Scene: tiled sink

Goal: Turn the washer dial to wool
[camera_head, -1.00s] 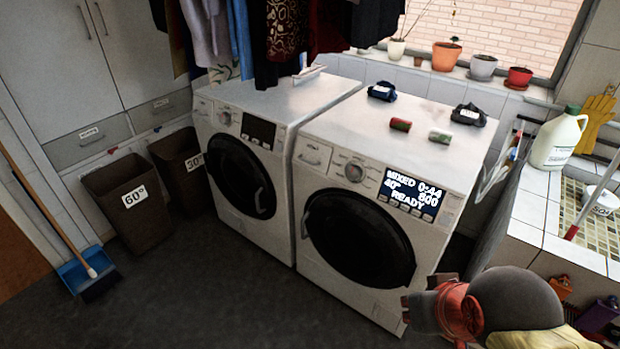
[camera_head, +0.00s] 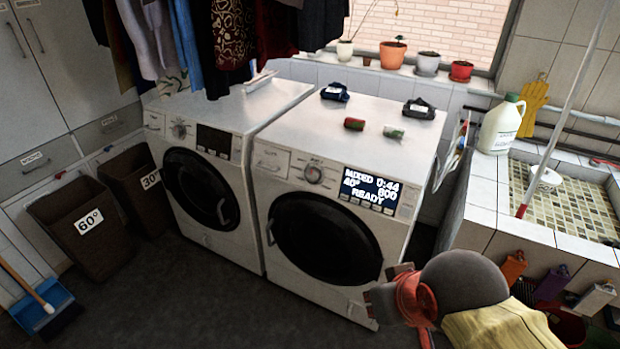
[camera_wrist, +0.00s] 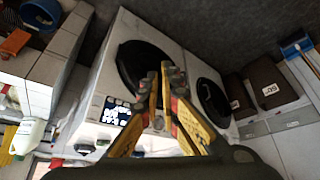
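The right washer (camera_head: 340,140) has a round silver dial (camera_head: 313,174) on its front panel, left of a lit display (camera_head: 371,190). The washer's display also shows there (camera_wrist: 116,111), left of the fingers.
A second washer (camera_head: 205,140) stands to the left, with a similar dial (camera_head: 179,131). Clothes hang above it. Brown bins (camera_head: 75,222) and a blue dustpan (camera_head: 42,305) are at the left. A tiled sink (camera_head: 483,215) borders the right side. The floor in front is clear.

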